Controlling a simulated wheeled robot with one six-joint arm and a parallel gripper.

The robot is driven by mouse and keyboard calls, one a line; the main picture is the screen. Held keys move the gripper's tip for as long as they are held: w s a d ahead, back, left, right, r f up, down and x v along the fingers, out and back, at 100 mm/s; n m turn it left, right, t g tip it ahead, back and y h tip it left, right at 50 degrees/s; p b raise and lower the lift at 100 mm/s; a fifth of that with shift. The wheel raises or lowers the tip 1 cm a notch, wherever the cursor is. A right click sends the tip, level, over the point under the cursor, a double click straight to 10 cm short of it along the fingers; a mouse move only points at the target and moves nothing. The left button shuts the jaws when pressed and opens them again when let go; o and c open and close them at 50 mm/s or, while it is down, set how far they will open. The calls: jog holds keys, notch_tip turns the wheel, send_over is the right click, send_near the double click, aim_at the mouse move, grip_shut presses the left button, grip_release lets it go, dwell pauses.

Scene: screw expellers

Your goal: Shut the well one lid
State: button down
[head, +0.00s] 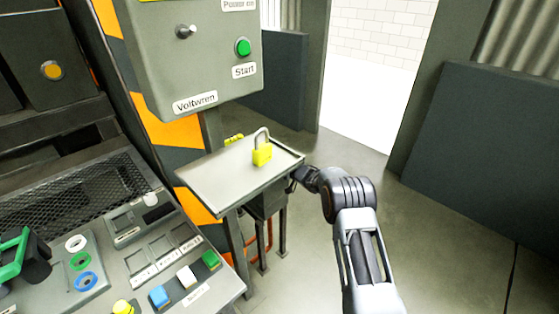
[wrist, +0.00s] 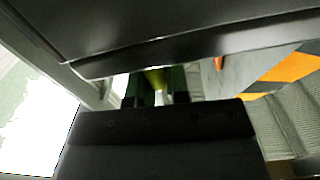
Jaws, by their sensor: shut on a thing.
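A flat grey metal plate (head: 235,175) with a raised rim stands on a post in the head view. No part is marked as the well one lid, so I cannot tell which it is. A dark box (head: 268,203) sits under the plate's right side. My gripper (head: 293,182) is at the plate's right edge, beside the box, its tips mostly hidden. In the wrist view my gripper (wrist: 160,88) is shut on a yellow-green thing (wrist: 156,80), mostly hidden between the dark fingers. A dark panel (wrist: 170,30) hangs close above the fingers there.
A yellow padlock (head: 262,153) stands on the plate. A grey Start box (head: 195,60) hangs above it. A control desk (head: 215,285) with coloured buttons is at lower left. Open floor (head: 460,230) lies to the right, with a bright doorway (head: 365,75) behind.

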jog(key=c, duration=1.4)
grip_release()
jog(key=shift+a+f, duration=0.3)
jog(key=shift+o, duration=1.4)
jog(key=shift+d+r, duration=0.2)
jog(key=shift+d, duration=0.1)
jog(key=p+v, duration=0.1)
jog(key=v, duration=1.2)
jog(key=shift+s+d+p, duration=0.2)
jog(key=shift+d+p, duration=0.05)
jog(key=shift+p, duration=0.15)
jog(key=shift+f, duration=0.1)
